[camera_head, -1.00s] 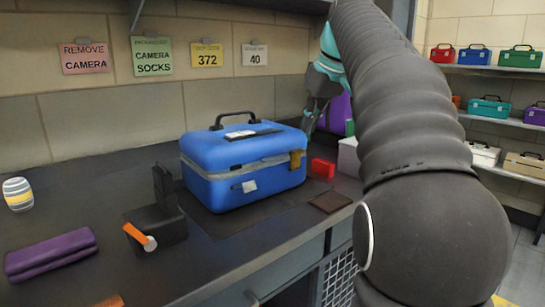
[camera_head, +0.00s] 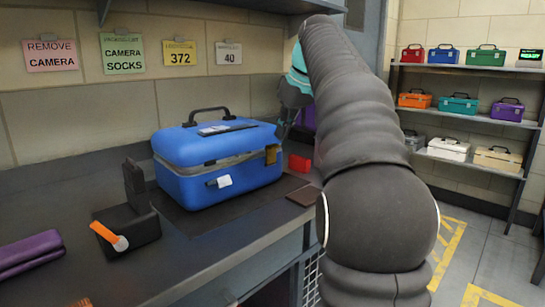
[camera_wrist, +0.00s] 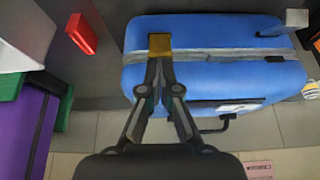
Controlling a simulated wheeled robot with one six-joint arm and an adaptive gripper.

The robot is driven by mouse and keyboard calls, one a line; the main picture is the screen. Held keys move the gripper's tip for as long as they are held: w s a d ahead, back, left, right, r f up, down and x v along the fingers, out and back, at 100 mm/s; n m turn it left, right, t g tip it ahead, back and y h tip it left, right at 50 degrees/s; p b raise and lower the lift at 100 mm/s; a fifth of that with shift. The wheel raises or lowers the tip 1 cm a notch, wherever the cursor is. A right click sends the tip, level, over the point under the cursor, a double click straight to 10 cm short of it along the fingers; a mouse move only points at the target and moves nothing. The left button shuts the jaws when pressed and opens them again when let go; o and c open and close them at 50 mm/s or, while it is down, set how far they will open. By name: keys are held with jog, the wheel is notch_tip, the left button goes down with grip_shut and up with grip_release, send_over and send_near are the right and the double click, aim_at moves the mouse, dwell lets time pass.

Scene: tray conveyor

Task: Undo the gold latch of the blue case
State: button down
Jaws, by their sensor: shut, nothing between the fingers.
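The blue case (camera_head: 215,186) stands closed on a dark mat on the bench, its black handle up. Its gold latch (camera_head: 271,154) is on the right part of the case, at the lid seam. My gripper (camera_head: 280,131) is beside the right end of the case, close to the latch. In the wrist view my gripper (camera_wrist: 160,63) is shut and empty, its tips just below the latch in the picture. I cannot tell whether they touch it.
A red block (camera_head: 299,163) and a flat brown piece (camera_head: 303,195) lie right of the case. A black holder with an orange lever (camera_head: 108,236) stands left of it. A purple object (camera_wrist: 35,125) is on the wrist view's left. Shelves of small cases stand at right.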

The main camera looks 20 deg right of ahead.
aim_at(273, 155)
jog(key=shift+b+x, duration=0.55)
jog(key=shift+x, duration=0.9)
